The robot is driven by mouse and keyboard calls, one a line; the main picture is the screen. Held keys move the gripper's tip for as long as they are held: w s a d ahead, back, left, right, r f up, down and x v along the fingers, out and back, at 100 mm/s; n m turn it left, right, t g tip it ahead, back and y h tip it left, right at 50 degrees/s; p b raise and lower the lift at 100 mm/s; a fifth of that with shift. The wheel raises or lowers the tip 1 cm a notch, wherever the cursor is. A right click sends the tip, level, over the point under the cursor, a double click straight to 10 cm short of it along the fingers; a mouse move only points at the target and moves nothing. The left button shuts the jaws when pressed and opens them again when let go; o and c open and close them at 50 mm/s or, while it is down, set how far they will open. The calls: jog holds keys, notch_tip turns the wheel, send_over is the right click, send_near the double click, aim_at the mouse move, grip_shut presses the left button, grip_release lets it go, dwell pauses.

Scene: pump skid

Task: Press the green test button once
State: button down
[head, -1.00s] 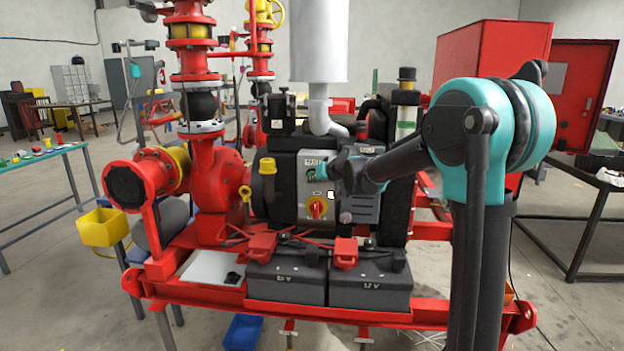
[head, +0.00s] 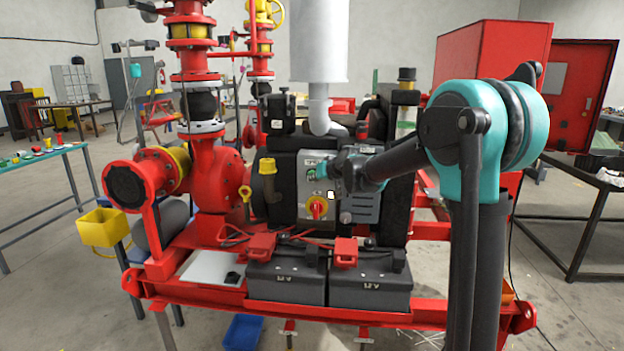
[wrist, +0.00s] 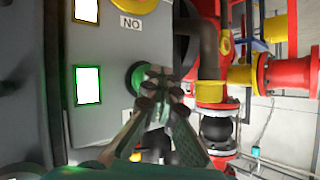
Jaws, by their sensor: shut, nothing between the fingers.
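The green test button (wrist: 138,76) is a round green button on the grey control panel. In the wrist view my gripper (wrist: 156,76) is shut and empty, and its fingertips overlap the button's right part. I cannot tell whether they touch it or hover just in front. In the head view the green button (head: 311,173) shows on the upper left of the panel. My gripper (head: 324,171) points at it from the right, and its fingertips are too small to make out.
A red and yellow rotary switch (head: 317,207) sits below the button on the panel. A green-lit square lamp (wrist: 88,85) is beside the button in the wrist view. A dark pipe with a yellow cap (head: 267,166) stands left of the panel. Two batteries (head: 286,284) sit below.

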jog(key=shift+s, duration=1.05)
jog(key=shift+s, duration=0.1)
jog(key=s, duration=0.4)
jog(key=shift+s+a, duration=0.15)
jog(key=shift+s, duration=0.25)
jog(key=s+d+f+m+g+h, duration=0.1)
jog(key=s+d+f+g+h, duration=0.1)
jog(key=s+d+f, duration=0.6)
jog(key=s+d+f+m+g+h, duration=0.2)
jog(key=s+d+f, duration=0.6)
jog(key=s, duration=0.8)
jog(key=s+d+f+m+g+h, duration=0.1)
jog(key=s+d+f+h, duration=0.2)
jog(key=s+d+f, duration=0.5)
jog(key=s+d, duration=0.4)
jog(key=shift+d+g, duration=0.3)
jog(key=shift+g, duration=0.1)
